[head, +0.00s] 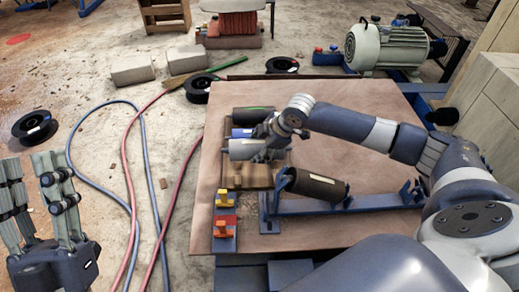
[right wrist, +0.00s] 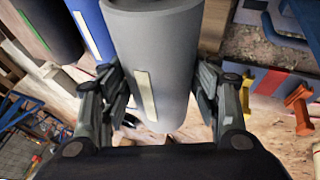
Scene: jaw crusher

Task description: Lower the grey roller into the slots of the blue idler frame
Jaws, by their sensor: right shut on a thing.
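My right gripper (head: 270,142) is shut on the grey roller (head: 243,149), which lies level across the picture beside two other rollers. In the right wrist view the grey roller (right wrist: 155,60), with a pale label strip, sits between the two fingers of my right gripper (right wrist: 160,95). Whether it is clear of its support is hard to tell. The blue idler frame (head: 375,202) lies nearer me and to the right on the brown sheet, with a dark roller (head: 318,187) tilted in its left part. My left gripper (head: 48,215) is open and empty at the lower left.
A dark roller with a green stripe (head: 252,114) and a blue roller (head: 238,132) lie just beyond the grey one. Orange and yellow pieces (head: 225,215) stand left of the frame. A motor (head: 390,46) is at the back right. Hoses (head: 128,185) cross the floor.

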